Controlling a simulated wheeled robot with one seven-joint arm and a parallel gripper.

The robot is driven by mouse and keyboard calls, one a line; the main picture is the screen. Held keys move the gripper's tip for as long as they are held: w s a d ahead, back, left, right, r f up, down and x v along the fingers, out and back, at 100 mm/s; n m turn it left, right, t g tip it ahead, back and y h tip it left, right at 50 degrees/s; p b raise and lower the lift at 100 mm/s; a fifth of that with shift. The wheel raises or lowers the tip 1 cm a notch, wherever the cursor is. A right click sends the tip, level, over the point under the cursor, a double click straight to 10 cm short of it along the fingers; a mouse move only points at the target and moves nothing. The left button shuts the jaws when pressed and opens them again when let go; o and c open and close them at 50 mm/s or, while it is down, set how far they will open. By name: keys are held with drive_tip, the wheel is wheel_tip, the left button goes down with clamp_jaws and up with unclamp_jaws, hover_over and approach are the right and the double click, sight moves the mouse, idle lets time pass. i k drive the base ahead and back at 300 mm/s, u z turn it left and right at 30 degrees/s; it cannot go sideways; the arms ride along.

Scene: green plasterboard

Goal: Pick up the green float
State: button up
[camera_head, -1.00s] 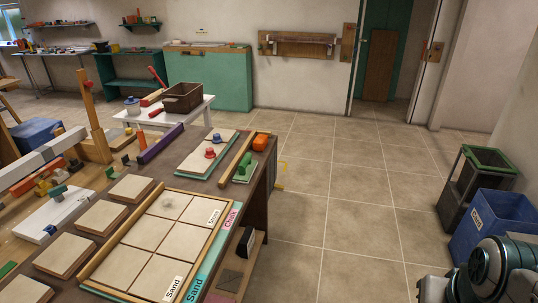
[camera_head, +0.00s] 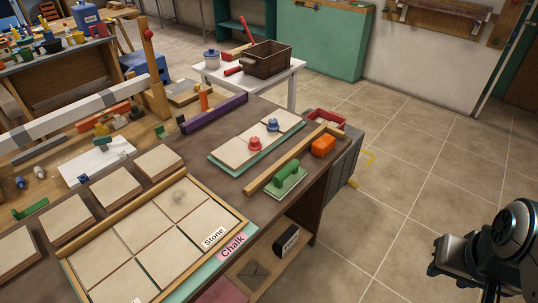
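The green float (camera_head: 287,181) lies on the near right part of the brown workbench top, close to its right edge. It has a green handle over a flat base. A long wooden strip lies just left of it, and an orange block just beyond it to the right. My gripper (camera_head: 436,265) is at the lower right, over the floor and well apart from the float. It is dark and partly cut off by the frame, and its opening is not clear.
The wooden strip (camera_head: 296,158) and the orange block (camera_head: 323,146) crowd the float. A board with red and blue knobs (camera_head: 232,152) lies to the left. A framed tile panel (camera_head: 130,235) fills the near bench. Open floor (camera_head: 420,180) lies right of the bench.

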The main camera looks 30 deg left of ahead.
sight(284, 183)
drive_tip(key=u, duration=0.95)
drive_tip(key=i, duration=0.9)
drive_tip(key=u, duration=0.95)
